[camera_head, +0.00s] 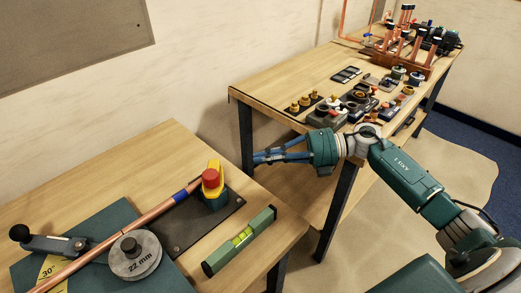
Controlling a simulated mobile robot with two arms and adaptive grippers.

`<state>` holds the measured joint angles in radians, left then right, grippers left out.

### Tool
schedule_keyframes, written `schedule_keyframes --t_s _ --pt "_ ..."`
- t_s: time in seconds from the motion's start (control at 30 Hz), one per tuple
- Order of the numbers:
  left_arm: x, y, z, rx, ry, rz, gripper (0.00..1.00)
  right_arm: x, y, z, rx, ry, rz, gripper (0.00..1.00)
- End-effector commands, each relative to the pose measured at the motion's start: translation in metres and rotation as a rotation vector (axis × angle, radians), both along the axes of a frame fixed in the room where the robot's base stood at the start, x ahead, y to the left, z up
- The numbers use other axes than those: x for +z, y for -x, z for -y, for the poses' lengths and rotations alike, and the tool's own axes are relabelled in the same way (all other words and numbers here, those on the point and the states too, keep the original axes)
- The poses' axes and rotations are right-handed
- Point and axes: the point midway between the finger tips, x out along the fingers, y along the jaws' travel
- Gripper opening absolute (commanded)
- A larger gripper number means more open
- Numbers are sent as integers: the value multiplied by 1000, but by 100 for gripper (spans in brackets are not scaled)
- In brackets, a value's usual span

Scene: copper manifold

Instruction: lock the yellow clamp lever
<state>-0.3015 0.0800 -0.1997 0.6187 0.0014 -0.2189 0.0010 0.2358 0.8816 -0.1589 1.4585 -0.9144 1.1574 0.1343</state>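The yellow clamp (212,190) with a red knob on top (210,178) stands on a dark plate on the near bench. It sits at the right end of a copper pipe (150,217), by the pipe's blue band. I cannot tell the lever's exact position. My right gripper (256,158) comes in from the right, apart from the clamp and to its upper right in the picture. Its fingers point left, and their tips come together with nothing visible between them. My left gripper is out of view.
On the near bench are a green spirit level (240,241), a round 22 mm former (135,255) and a black-knobbed bending handle (45,242). A second bench (285,85) behind holds fittings, tools and a copper manifold (405,55). A gap separates the benches.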

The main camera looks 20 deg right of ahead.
Motion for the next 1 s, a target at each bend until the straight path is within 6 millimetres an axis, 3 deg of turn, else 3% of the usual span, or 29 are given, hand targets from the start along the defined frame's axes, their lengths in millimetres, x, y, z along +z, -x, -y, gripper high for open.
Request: schedule_keyframes --t_s 0.2,0.43,0.6,1.0 --pt "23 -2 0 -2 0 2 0 -3 -20 -45 1 -6 1 0" --pt "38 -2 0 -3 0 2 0 -12 -35 -78 -1 -6 -1 0" --pt "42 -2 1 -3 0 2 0 -17 -40 -89 -2 -3 1 0" --pt "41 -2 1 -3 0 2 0 -19 -41 -90 -2 -2 0 0"
